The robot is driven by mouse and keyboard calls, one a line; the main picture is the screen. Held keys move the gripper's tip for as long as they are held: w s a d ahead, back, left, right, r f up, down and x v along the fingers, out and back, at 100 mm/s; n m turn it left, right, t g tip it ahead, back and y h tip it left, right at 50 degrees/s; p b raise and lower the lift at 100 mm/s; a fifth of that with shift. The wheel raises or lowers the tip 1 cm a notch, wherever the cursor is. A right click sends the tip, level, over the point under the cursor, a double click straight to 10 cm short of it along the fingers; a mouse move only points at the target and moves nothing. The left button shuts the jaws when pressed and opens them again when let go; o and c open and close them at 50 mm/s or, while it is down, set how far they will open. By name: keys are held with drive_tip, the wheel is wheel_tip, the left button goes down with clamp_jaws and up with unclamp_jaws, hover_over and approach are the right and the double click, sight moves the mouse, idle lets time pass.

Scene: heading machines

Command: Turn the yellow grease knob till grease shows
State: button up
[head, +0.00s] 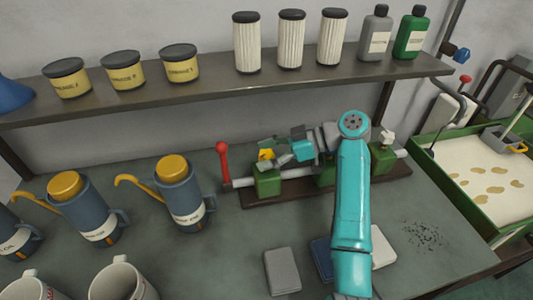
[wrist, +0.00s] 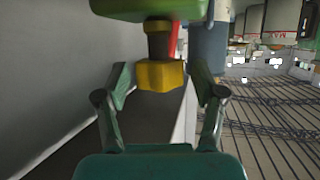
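The yellow grease knob (head: 265,154) sits on the left green block (head: 267,184) of a rail fixture on the bench. In the wrist view the knob (wrist: 160,75) is a yellow block on a short brown stem with a yellow collar, joined to a green body (wrist: 150,8). My gripper (head: 277,160) is beside the knob, reaching in from the right. In the wrist view its two fingers (wrist: 160,82) are apart, one on each side of the knob, with a visible gap on both sides. I see no grease at the knob.
A red-handled lever (head: 223,162) stands just left of the fixture. Blue oil cans (head: 183,203) and mugs (head: 124,280) stand to the left. The shelf (head: 215,95) with jars and filters runs behind. A green tray (head: 458,215) is at right.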

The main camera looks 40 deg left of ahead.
drive_tip(key=shift+d, duration=0.1)
drive_tip(key=v, duration=1.1)
drive_tip(key=shift+w+d, duration=0.3)
drive_tip(key=shift+r, duration=0.1)
